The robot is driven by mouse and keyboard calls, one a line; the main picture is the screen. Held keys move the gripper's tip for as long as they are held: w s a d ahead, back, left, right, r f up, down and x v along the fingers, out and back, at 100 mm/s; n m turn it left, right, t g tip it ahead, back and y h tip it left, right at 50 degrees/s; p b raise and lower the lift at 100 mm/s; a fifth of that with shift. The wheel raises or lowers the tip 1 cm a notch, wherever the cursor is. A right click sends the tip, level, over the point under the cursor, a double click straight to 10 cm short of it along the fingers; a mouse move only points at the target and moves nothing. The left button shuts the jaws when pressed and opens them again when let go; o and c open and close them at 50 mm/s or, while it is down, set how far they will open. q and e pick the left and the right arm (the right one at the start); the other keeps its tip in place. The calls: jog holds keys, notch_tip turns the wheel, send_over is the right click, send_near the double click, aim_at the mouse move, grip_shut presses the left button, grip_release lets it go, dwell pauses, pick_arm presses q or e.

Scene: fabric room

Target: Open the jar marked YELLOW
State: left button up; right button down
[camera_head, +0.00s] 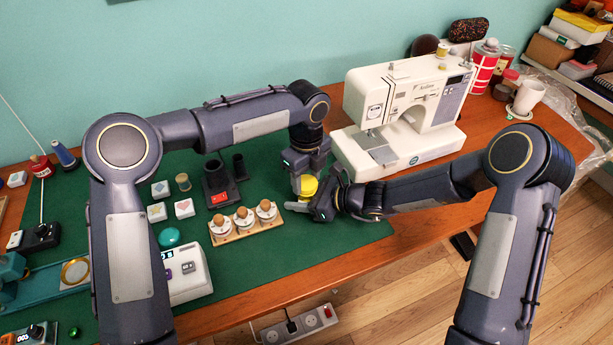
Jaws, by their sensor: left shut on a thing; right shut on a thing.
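A jar with a yellow part (308,186) is between my two grippers, in front of the sewing machine. My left gripper (304,176) reaches down from above and is shut on the upper part of the jar. My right gripper (308,207) comes in from the right and is shut low on the same jar. The fingers hide much of it, and I cannot read a label or tell whether the lid is loose.
A white sewing machine (410,108) stands close behind and right of the grippers. A black holder (218,185) and small tiles (184,208) lie left on the green mat (340,238). A white device (187,274) sits at the front left.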

aim_at(306, 182)
pick_arm(q)
jog(key=n, duration=0.9)
jog(key=shift+n, duration=0.3)
jog(key=shift+r, duration=0.25)
jog(key=shift+r, duration=0.9)
jog(key=shift+r, duration=2)
pick_arm(e)
jog(key=c, duration=0.5)
grip_release()
